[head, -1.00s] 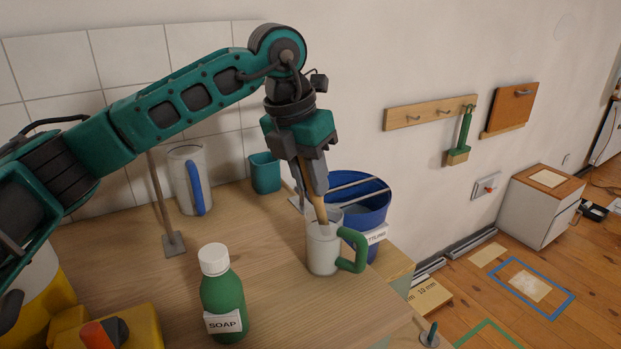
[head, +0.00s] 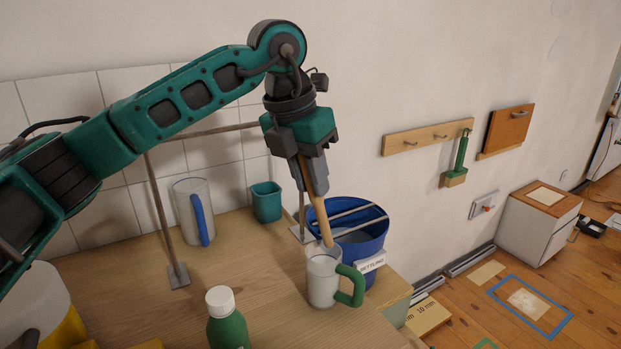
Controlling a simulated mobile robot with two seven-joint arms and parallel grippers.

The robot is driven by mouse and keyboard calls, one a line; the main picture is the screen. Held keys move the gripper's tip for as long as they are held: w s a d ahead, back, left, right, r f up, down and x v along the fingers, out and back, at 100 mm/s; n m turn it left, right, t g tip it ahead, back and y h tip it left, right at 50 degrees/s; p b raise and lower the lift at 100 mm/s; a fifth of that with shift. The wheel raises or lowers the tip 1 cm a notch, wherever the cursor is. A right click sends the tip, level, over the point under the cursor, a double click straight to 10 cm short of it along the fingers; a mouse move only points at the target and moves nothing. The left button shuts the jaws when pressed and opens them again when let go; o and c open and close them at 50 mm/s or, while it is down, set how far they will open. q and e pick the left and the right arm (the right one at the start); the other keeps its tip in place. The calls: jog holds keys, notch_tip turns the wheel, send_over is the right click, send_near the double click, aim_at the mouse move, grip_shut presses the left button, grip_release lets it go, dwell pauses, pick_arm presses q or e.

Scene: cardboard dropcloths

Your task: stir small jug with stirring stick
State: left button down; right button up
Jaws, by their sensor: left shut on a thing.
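The small jug (head: 322,283) is white with a green handle and stands upright on the wooden worktop near its right edge. My left gripper (head: 316,186) is above the jug, pointing down, shut on the wooden stirring stick (head: 320,220). The stick leans slightly, and its lower end is at the jug's opening. How deep the tip reaches inside is hidden by the jug's wall. My right gripper is not in view.
A blue bucket (head: 373,250) with a label stands close behind the jug. A larger jug with a blue handle (head: 189,215), a teal cup (head: 266,203) and a metal rod stand (head: 179,275) are further left. A green bottle (head: 228,328) stands in front.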

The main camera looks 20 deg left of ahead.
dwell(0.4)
pick_arm(q)
jog(key=shift+r, duration=0.15)
notch_tip(320, 180, up, 2)
jog(key=shift+r+p, duration=0.15)
jog(key=shift+p, duration=0.75)
jog(key=shift+r+p, duration=0.35)
jog(key=shift+r, duration=0.9)
